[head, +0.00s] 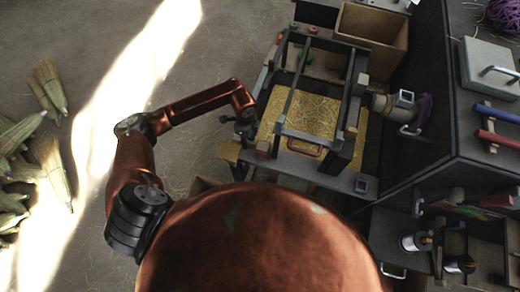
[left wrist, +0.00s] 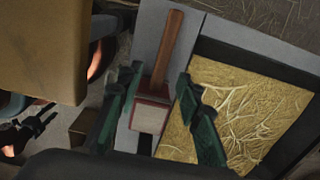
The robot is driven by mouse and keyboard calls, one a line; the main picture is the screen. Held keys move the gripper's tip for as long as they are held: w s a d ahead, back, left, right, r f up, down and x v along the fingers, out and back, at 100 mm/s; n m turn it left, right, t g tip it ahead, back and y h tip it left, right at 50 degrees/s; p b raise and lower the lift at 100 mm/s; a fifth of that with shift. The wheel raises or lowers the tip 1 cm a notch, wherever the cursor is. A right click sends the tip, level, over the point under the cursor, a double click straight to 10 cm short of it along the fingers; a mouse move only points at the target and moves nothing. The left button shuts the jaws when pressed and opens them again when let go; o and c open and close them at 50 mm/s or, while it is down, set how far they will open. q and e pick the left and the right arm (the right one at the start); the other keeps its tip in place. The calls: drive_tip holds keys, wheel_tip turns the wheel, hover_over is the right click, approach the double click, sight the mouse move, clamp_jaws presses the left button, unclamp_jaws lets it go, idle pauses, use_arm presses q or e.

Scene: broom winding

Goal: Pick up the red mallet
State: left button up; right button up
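The mallet (left wrist: 151,113) shows in the left wrist view, with a brown wooden handle and a pale head edged in red. It lies on a grey surface beside a bed of yellow straw. My left gripper (left wrist: 158,78) is open, with one green finger on each side of the mallet. Whether a finger touches it, I cannot tell. In the head view my left gripper (head: 245,122) is small and dark, at the left edge of the winding frame (head: 349,76). A small reddish block near it may be the mallet's head. My right gripper is not in view.
The frame holds yellow straw (head: 313,105). A wooden box (head: 372,30) stands behind it. Red-handled (head: 497,139) and blue-handled (head: 497,113) tools lie on the right bench. Several straw brooms (head: 50,85) lie on the floor at left. Floor between them and my arm is clear.

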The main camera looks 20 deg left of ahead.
sight(250, 147)
use_arm(q)
wheel_tip(250, 147, down, 7)
drive_tip(key=shift+r, duration=0.15)
drive_tip(key=shift+c, duration=0.3)
clamp_jaws()
drive_tip(key=shift+w, duration=0.1)
idle(0.3)
